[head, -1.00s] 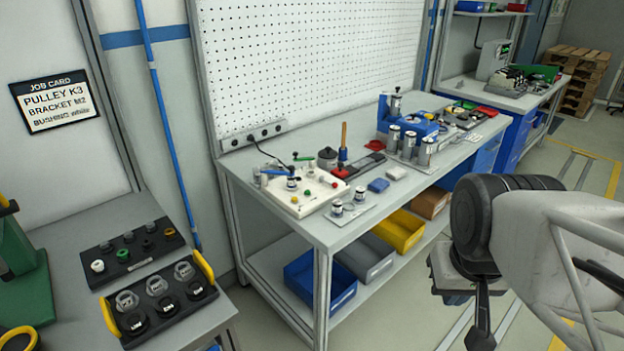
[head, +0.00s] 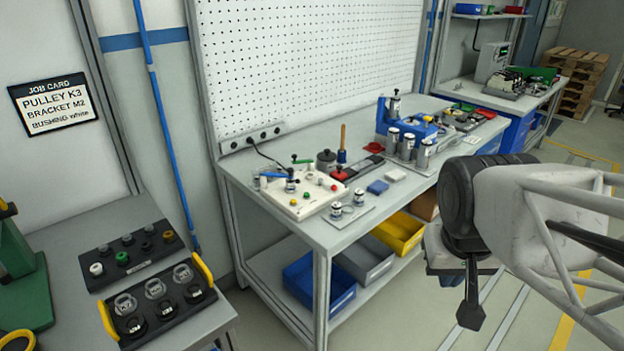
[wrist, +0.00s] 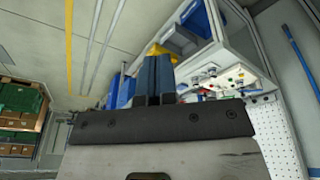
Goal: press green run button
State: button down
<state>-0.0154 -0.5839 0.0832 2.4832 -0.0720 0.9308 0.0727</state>
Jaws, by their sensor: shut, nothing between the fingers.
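A white control box (head: 318,200) with several small coloured buttons and a green-handled lever sits on the near left end of the long workbench. My gripper (head: 471,318) hangs right of the bench, over the floor, well apart from the box. In the wrist view my gripper's fingers (wrist: 154,62) are together and empty. The box shows small beyond them to the right in that view.
Bins sit on the shelf below. A side table at left holds black trays (head: 165,310). Floor is open right of the bench.

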jog(key=w+a+r+h, duration=0.2)
jog(key=w, duration=1.4)
jog(key=n+t+h, duration=0.2)
jog(key=n+t, duration=0.1)
jog(key=t, duration=0.2)
send_over(305, 193)
notch_tip(305, 193, down, 13)
jog(key=shift+f, duration=0.1)
jog(key=shift+s+f, duration=0.1)
jog(key=shift+f, duration=4.3)
